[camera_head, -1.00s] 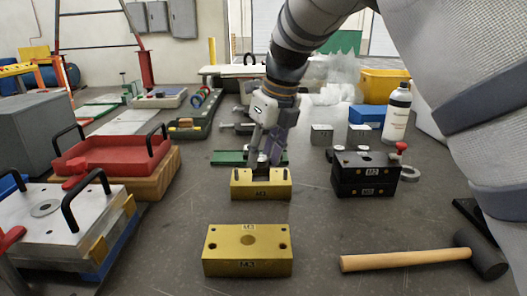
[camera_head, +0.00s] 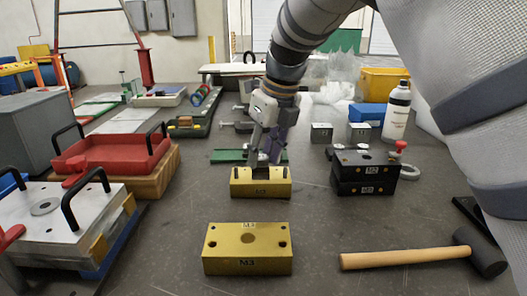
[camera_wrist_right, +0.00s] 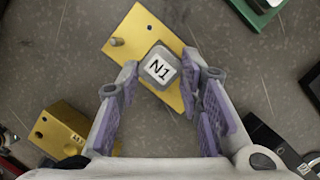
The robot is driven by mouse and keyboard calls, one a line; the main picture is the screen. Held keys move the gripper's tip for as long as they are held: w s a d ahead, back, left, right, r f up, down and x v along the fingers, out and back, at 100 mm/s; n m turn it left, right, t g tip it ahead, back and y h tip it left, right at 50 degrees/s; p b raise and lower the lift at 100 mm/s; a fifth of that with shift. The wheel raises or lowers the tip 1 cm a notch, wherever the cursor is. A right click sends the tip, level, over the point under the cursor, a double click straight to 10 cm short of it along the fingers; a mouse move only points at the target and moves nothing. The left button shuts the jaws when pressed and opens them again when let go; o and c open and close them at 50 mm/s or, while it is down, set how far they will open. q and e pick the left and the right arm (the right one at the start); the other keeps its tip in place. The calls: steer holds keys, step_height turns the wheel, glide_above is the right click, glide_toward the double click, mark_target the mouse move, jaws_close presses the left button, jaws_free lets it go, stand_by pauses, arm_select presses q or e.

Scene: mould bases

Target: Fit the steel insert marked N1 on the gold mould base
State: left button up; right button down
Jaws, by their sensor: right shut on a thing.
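The steel insert marked N1 (camera_wrist_right: 160,68) shows its label upward in the right wrist view. My right gripper (camera_head: 265,165) is shut on it, with a finger on either side (camera_wrist_right: 162,76). The insert is over the middle of the gold mould base (camera_head: 260,188), which also shows in the right wrist view (camera_wrist_right: 137,31) with a pin and a hole near one end. I cannot tell how deep the insert sits in the base. In the head view the fingers hide the insert. My left gripper is not in view.
A second gold block marked M3 (camera_head: 247,252) stands in front of the base. A black block marked M2 (camera_head: 365,173) is to its right, with two small steel blocks (camera_head: 321,132) behind. A mallet (camera_head: 405,257) lies front right. A red tray (camera_head: 110,155) is left.

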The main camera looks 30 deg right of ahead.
steer(key=shift+f, duration=1)
stand_by(0.3)
steer(key=c, duration=1)
jaws_free()
steer(key=shift+c, duration=0.2)
steer(key=v, duration=1.2)
